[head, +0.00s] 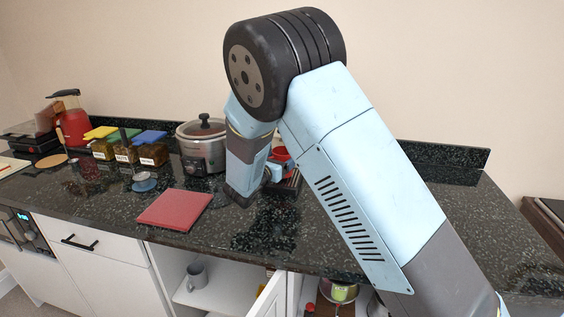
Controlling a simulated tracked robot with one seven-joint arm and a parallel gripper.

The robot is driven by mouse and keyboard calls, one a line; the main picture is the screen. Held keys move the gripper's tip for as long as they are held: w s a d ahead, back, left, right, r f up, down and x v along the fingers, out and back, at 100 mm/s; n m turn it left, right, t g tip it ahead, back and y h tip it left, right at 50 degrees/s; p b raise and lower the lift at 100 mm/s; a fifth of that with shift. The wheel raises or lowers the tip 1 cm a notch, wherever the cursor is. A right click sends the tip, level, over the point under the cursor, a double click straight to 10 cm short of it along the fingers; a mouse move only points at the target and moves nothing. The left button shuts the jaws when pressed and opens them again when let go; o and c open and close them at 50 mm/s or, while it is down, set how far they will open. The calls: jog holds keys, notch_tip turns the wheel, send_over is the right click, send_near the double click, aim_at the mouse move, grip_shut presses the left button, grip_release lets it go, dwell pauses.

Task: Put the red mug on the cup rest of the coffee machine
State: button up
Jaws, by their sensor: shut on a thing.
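A small part of the red mug (281,153) shows behind my arm, right of the slow cooker. Most of the mug is hidden by my arm. My gripper (272,172) is low over the counter beside the mug, partly covered by my own wrist and forearm. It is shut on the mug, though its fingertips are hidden. A dark slatted piece (291,181) shows just below the mug; I cannot tell whether it is a cup rest. No coffee machine is clearly recognisable.
A slow cooker (203,147) stands left of my wrist. A red board (175,209) lies in front on the dark counter (120,205). Lidded jars (153,153) and a red jug (74,126) stand left. Below, an open cupboard holds a grey mug (197,276).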

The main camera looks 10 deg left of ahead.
jog(key=shift+f, duration=0.35)
jog(key=shift+f, duration=0.1)
jog(key=o, duration=1.2)
jog(key=shift+d, duration=0.1)
jog(key=v, duration=1.2)
